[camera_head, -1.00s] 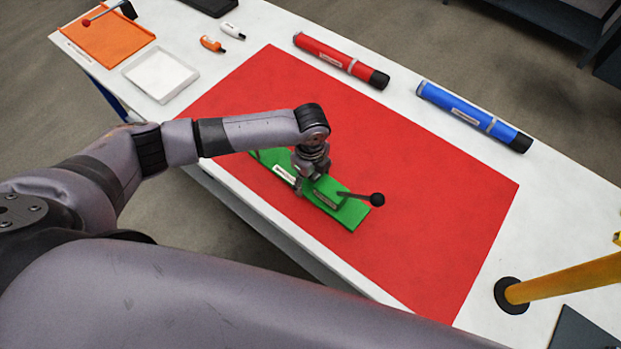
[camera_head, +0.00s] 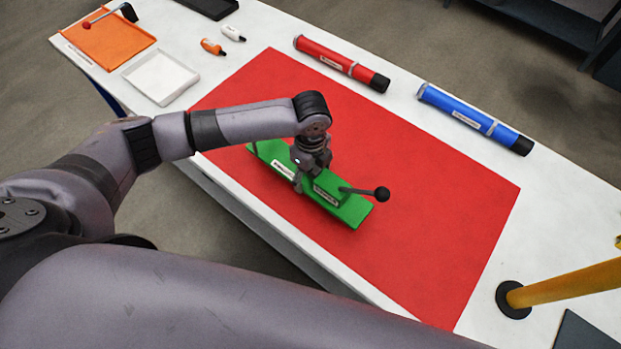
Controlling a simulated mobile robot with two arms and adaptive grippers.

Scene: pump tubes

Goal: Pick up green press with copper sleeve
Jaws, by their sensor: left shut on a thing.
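The green press (camera_head: 347,208) is a long green bar with white labels and a black-knobbed lever at its right end. It is over the red mat (camera_head: 420,200). My left gripper (camera_head: 306,181) points down at the middle of the press and is shut on it. The gripper hides part of the press's middle. I cannot make out a copper sleeve. Whether the press touches the mat or is slightly raised is hard to tell. My right gripper is not in view.
A red tube (camera_head: 340,63) and a blue tube (camera_head: 473,117) lie along the far edge. A white tray (camera_head: 160,77), an orange tray (camera_head: 103,42) and small bottles (camera_head: 213,47) are at upper left. A yellow post (camera_head: 565,282) stands at right. The mat's right side is clear.

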